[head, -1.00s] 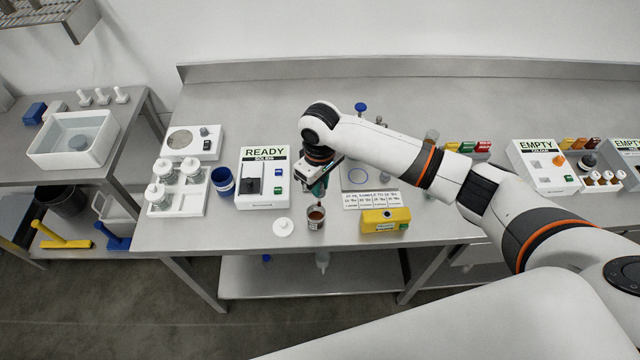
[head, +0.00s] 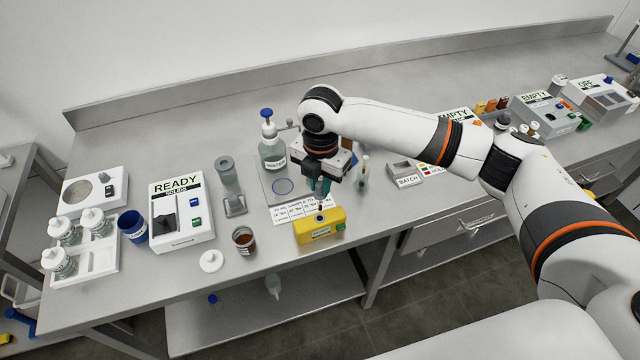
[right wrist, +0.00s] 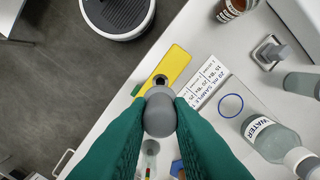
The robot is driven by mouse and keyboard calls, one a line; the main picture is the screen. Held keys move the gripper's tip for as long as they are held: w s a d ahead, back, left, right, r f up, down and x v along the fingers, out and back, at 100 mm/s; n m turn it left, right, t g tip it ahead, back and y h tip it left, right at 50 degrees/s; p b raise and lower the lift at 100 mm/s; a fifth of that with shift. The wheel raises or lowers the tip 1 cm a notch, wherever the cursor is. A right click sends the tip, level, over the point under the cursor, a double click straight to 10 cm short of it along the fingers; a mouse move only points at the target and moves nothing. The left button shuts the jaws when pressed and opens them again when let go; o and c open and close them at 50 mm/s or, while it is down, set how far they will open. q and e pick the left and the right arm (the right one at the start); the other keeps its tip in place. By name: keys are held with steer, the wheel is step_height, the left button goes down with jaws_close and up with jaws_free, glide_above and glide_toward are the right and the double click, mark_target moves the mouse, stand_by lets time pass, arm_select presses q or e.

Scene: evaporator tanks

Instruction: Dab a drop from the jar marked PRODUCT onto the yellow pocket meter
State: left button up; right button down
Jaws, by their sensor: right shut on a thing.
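The yellow pocket meter (head: 318,228) lies near the table's front edge; its dark round well shows in the right wrist view beside the yellow body (right wrist: 176,62). My right gripper (head: 319,186) is shut on a grey-bulbed dropper (right wrist: 159,112), held above the meter. The dropper's tip is hard to make out; I cannot tell whether it touches the well. An open jar of brown liquid (head: 244,241) stands left of the meter and also shows in the right wrist view (right wrist: 234,7); its label is unreadable. My left gripper is not in view.
A white lid (head: 211,261) lies by the jar. A sample card (head: 290,210) lies behind the meter. A WATER bottle (head: 271,152) stands behind the blue ring. The READY box (head: 181,215) is on the left.

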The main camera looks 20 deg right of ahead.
mark_target(320, 192)
steer(key=shift+a, duration=0.1)
stand_by(0.3)
steer(key=shift+r+p, duration=0.1)
steer(key=shift+p, duration=0.5)
steer(key=shift+f+b, duration=0.35)
steer(key=shift+f, duration=1.4)
step_height(320, 192, up, 4)
steer(key=p, duration=0.4)
steer(key=shift+f, duration=0.25)
